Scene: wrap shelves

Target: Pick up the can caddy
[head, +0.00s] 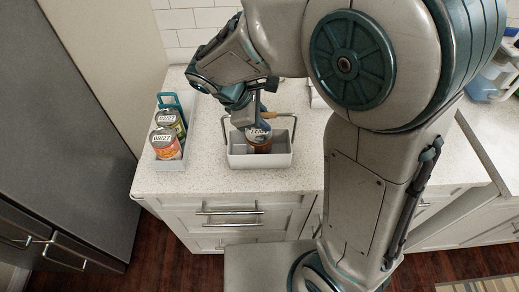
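Two caddies stand on the counter, and I cannot tell for sure which one the task means. The left caddy (168,164) is a narrow pale tray with a teal handle (168,98). It holds cans with date labels, among them an orange one (166,147) and a green one (172,121). The middle caddy (262,161) is a light grey box with a grey handle frame and a wooden grip (268,115). A dark brown can or jar (260,144) sits in it. My gripper (246,117) is over the middle caddy, close to its handle. The fingers are too small and overlapped to read.
The speckled counter (205,178) is clear between the two caddies and in front of them. A grey fridge (70,110) stands at the left. A tiled wall is behind. A clear and blue container (488,85) is at the far right.

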